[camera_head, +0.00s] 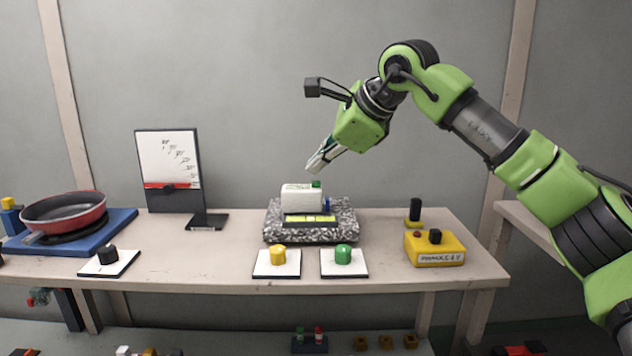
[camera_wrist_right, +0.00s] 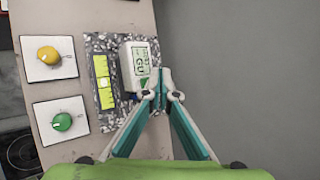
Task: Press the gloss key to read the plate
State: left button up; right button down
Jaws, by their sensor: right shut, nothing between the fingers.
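The white gloss meter (camera_head: 300,200) sits on a speckled grey slab (camera_head: 345,222). A green key (camera_head: 316,184) is on its top right and a blue part shows at its right side. In the right wrist view the meter (camera_wrist_right: 128,75) has a green display reading "GU". A yellow-green strip (camera_head: 310,218) in a dark frame lies in front of it. My right gripper (camera_head: 314,167) is shut and empty, pointing down-left just above the green key, apparently apart from it. In the wrist view its fingertips (camera_wrist_right: 165,76) overlap the meter's edge. My left gripper is not seen.
A yellow knob (camera_head: 278,255) and green knob (camera_head: 343,254) stand on white cards in front. A yellow button box (camera_head: 434,248) is at right. A red pan (camera_head: 64,212) on a blue base and a chart stand (camera_head: 169,160) are at left.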

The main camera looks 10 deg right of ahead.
aim_at(318, 182)
dwell(0.7)
jog(key=shift+f, duration=0.4)
jog(key=shift+f+b, duration=0.6)
jog(key=shift+b, duration=0.1)
dwell(0.4)
jog(key=shift+r, duration=0.1)
jog(key=shift+r+p, duration=0.9)
jog(key=shift+p, duration=0.05)
jog(key=shift+r, duration=0.1)
notch_tip(318, 182, up, 5)
jog(key=p, duration=0.4)
dwell(0.3)
